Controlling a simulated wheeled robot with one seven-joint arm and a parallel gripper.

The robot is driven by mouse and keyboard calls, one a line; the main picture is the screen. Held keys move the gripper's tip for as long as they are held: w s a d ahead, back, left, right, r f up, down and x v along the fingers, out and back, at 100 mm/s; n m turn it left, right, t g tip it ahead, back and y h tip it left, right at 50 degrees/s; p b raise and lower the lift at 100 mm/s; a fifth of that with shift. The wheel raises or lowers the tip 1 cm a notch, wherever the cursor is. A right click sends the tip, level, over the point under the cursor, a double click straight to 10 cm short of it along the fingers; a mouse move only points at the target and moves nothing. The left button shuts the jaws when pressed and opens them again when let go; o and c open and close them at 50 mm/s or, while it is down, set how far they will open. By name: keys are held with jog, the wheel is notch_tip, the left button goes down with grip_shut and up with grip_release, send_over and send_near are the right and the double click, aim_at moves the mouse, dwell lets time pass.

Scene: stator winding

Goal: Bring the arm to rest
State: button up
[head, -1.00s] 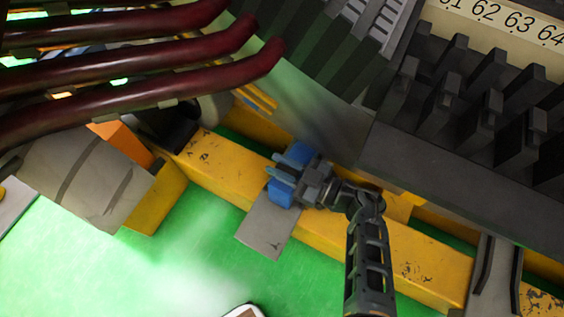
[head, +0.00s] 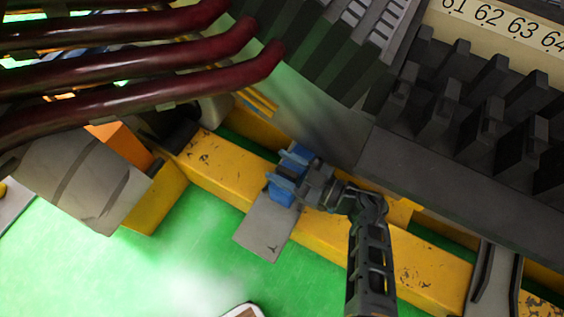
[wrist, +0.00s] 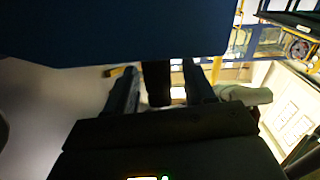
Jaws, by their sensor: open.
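In the wrist view the two fingers (wrist: 160,85) stand apart, dark and partly in shadow. A dark blue shape covers the top of that view and hides part of the scene.
A worn yellow beam (head: 230,183) runs behind my gripper, with a grey plate (head: 265,228) beside it. Thick dark red pipes (head: 130,85) are at upper left. The dark slotted stator (head: 420,165) fills the upper right. Green floor (head: 170,270) is open at lower left.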

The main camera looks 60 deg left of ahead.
jog(key=p+v, duration=0.1)
jog(key=v, duration=0.6)
jog(key=shift+d+r, duration=0.1)
